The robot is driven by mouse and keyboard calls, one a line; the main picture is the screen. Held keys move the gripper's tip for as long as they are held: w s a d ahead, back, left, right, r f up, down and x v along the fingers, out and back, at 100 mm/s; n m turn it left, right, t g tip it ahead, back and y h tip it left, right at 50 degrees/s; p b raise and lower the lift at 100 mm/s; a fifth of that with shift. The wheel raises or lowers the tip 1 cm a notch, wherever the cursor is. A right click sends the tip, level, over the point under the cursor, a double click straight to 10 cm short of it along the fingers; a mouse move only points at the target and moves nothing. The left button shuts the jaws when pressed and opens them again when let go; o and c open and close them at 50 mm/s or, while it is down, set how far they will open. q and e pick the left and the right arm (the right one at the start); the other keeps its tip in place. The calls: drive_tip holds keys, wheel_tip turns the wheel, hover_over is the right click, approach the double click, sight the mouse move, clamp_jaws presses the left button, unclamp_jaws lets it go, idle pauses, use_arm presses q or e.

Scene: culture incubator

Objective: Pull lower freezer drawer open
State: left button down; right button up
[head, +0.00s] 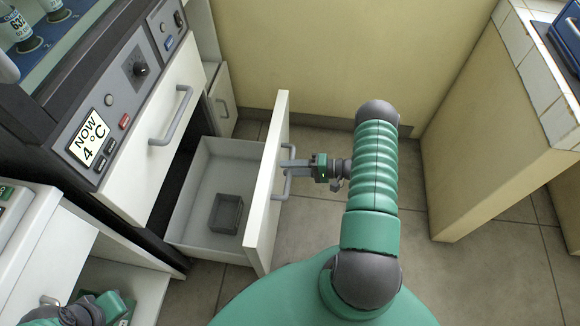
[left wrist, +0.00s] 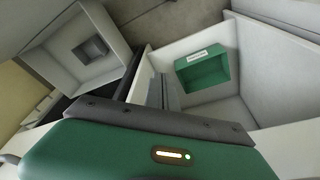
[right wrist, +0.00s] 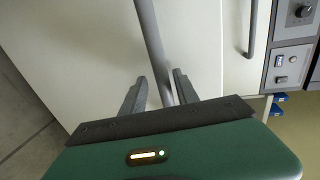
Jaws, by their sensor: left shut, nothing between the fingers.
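The lower drawer (head: 204,225) stands pulled out below the 4 °C panel, with a grey bin (head: 226,213) inside. It also shows in the left wrist view (left wrist: 48,62). Its bar handle (head: 286,188) is on the front's outer face. My right gripper (head: 285,166) is at this handle. In the right wrist view its fingers (right wrist: 160,78) stand on either side of the bar (right wrist: 152,40); whether they press on it is unclear. My left gripper is low at the left, partly cut off in the head view; its fingers (left wrist: 163,80) are shut and empty.
A closed white front with a handle (head: 170,117) is above the open drawer. Another white drawer with a labelled green bin (left wrist: 203,72) shows in the left wrist view. A tiled counter (head: 535,90) stands at right. Tiled floor between is partly clear.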

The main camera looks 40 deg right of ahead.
drive_tip(key=shift+r, duration=0.15)
drive_tip(key=shift+s+d+r, duration=0.1)
drive_tip(key=shift+d, duration=0.1)
drive_tip(key=p+v, duration=0.3)
drive_tip(key=v, duration=1.3)
drive_tip(key=shift+s+f, duration=0.2)
drive_tip(key=shift+d, duration=0.1)
